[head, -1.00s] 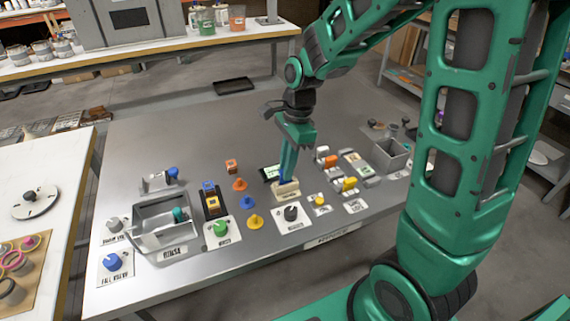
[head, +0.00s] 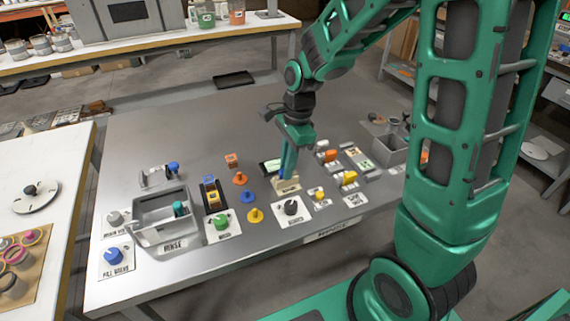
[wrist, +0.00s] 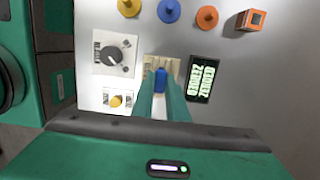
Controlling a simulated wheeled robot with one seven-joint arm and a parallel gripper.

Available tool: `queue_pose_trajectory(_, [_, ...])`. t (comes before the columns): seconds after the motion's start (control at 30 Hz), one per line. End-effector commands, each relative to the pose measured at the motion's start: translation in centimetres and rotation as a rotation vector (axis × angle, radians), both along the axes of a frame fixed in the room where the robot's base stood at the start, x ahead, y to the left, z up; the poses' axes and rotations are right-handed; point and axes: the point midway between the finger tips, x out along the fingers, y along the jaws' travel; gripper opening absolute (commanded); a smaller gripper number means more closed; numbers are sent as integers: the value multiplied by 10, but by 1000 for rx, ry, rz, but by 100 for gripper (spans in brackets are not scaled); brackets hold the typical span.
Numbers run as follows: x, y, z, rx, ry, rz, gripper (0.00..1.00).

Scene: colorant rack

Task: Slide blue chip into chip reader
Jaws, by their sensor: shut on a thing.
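My gripper (head: 286,173) points down at the cream chip reader (head: 288,188) near the middle of the metal table. In the wrist view its green fingers are shut on the blue chip (wrist: 160,78), whose blue top shows between the fingertips. The chip is over or at the reader (wrist: 150,66); I cannot tell how far it sits in the slot. The fingers hide the chip in the head view and part of the reader in the wrist view. A lit display (wrist: 204,78) with green text is beside the reader.
A dark dial (head: 291,208) on a white plate is close in front of the reader. Blue (head: 247,196), orange and yellow pegs stand to its left. Further left are a green knob (head: 222,222) and a grey rinse basin (head: 165,213). Several small blocks are on the right.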

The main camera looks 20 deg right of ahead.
Motion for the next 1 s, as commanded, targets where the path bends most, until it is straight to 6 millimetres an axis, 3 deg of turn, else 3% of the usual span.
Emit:
queue_pose_trajectory(0.1, [0,0,0,0,-1,0,0])
queue_pose_trajectory(0.13, [0,0,0,0,-1,0,20])
queue_pose_trajectory(0.2, [0,0,0,0,-1,0,35])
queue_pose_trajectory(0.57, [1,-1,4,0,-2,0,35])
queue_pose_trajectory(0.77, [2,-5,31,1,-6,-1,35])
queue_pose_trajectory(1.0, [2,-12,75,0,-5,-1,35])
